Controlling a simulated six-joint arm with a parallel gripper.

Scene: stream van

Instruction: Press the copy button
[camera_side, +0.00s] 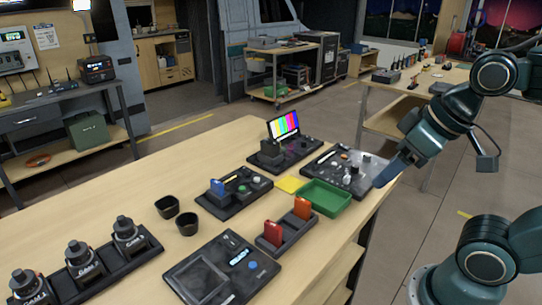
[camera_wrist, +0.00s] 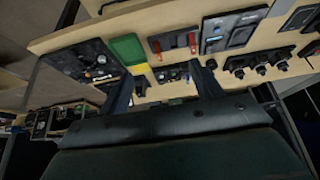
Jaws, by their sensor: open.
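No label reading "copy" is legible, so I cannot tell which button it is. A black device (camera_side: 222,202) with a blue card (camera_side: 217,188) upright in it has a green button (camera_side: 241,188) on its top. My gripper (camera_side: 383,178) is at the table's right edge, beside the black control panel (camera_side: 345,168) with pale knobs. In the wrist view my gripper (camera_wrist: 162,72) has its two fingers spread with nothing held between them.
A small screen with colour bars (camera_side: 284,125) stands behind. Two black cups (camera_side: 167,207) and several black knobbed units (camera_side: 127,233) are at left.

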